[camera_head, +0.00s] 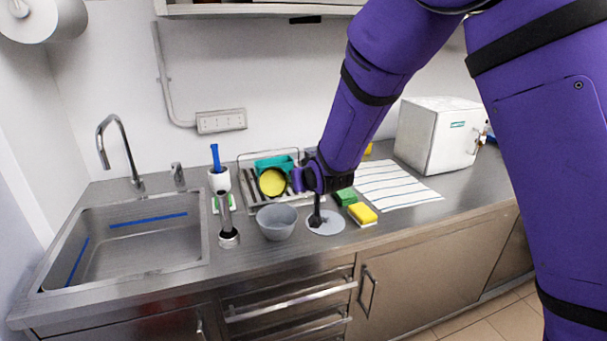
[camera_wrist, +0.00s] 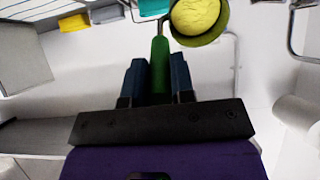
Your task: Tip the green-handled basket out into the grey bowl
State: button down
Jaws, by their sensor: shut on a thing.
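The green-handled basket (camera_head: 272,182) is a small round dark green basket with yellow contents. It is held up above and slightly behind the grey bowl (camera_head: 277,228), in front of the dish rack, with its opening turned toward the head camera. My gripper (camera_head: 297,180) is at its right, shut on the green handle. In the wrist view the handle (camera_wrist: 160,65) stands between the fingers of my gripper (camera_wrist: 158,75), and the basket's rim and yellow contents (camera_wrist: 195,15) show at the top. The bowl stands on the counter, and its inside is only partly visible.
A dish rack (camera_head: 250,193) with a teal item (camera_head: 275,165) stands behind. A grey disc (camera_head: 328,225) with a dark upright part and a yellow sponge (camera_head: 362,214) lie right of the bowl. A metal tool (camera_head: 228,235) stands left, near the sink (camera_head: 125,240).

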jog(key=shift+s+d+f+t+y, duration=0.1)
jog(key=shift+s+f+t+y, duration=0.3)
jog(key=shift+f+t, duration=1.6)
jog(key=shift+s+d+f+t+y, duration=0.15)
jog(key=shift+f+t+y, duration=0.3)
jog(key=shift+f+t, duration=1.5)
jog(key=shift+s+d+f+t+y, duration=0.1)
jog(key=shift+s+f+t+y, duration=0.5)
jog(key=shift+f, duration=2.6)
jog(key=shift+w, duration=0.3)
jog(key=shift+s+a, duration=0.1)
jog(key=shift+a, duration=0.05)
